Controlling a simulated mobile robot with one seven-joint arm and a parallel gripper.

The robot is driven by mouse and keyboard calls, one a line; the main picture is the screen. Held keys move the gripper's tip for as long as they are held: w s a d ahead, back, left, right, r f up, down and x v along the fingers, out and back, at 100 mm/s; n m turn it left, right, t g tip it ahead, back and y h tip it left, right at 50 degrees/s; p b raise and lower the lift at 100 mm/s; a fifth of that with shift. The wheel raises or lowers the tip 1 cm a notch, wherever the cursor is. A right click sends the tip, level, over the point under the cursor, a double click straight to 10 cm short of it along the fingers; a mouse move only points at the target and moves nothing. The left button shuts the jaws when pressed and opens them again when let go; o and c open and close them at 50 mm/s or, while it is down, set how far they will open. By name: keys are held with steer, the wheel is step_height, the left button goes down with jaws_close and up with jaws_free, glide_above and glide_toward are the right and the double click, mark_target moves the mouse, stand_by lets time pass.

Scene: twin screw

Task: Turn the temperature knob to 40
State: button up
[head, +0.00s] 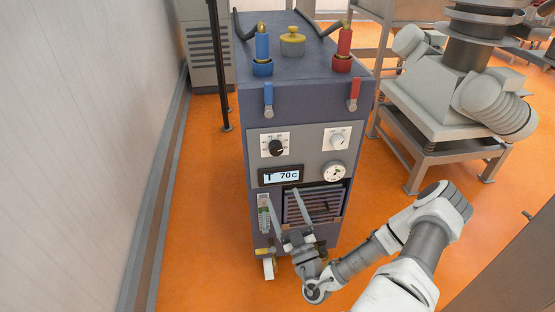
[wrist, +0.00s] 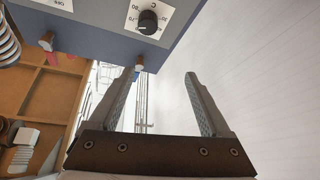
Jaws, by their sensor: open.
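The temperature knob (head: 276,148) is a black dial on a white numbered plate, at the upper left of the machine's front panel. It also shows at the top of the wrist view (wrist: 148,20), with a C and numbers around it, seen upside down. The digital display (head: 281,175) below it reads 70c. My gripper (head: 282,198) is open and empty, in front of the panel below the display. In the wrist view my gripper (wrist: 158,76) has its fingers wide apart, clear of the knob. The knob's exact pointer setting is too small to read.
A white knob (head: 338,140) and a round gauge (head: 334,172) are on the panel's right. A blue lever (head: 268,98) and a red lever (head: 353,94) hang above. A wall (head: 95,130) stands left; orange floor is open between it and the machine.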

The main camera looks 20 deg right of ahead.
step_height(320, 180, down, 2)
steer(key=d+m+g+h, duration=0.1)
steer(key=d+m+h, duration=0.1)
steer(key=m+h, duration=0.1)
steer(key=b, duration=0.3)
glide_toward(277, 152)
steer(key=x, duration=0.9)
steer(key=shift+w, duration=0.2)
jaws_close()
steer(key=shift+p, duration=0.35)
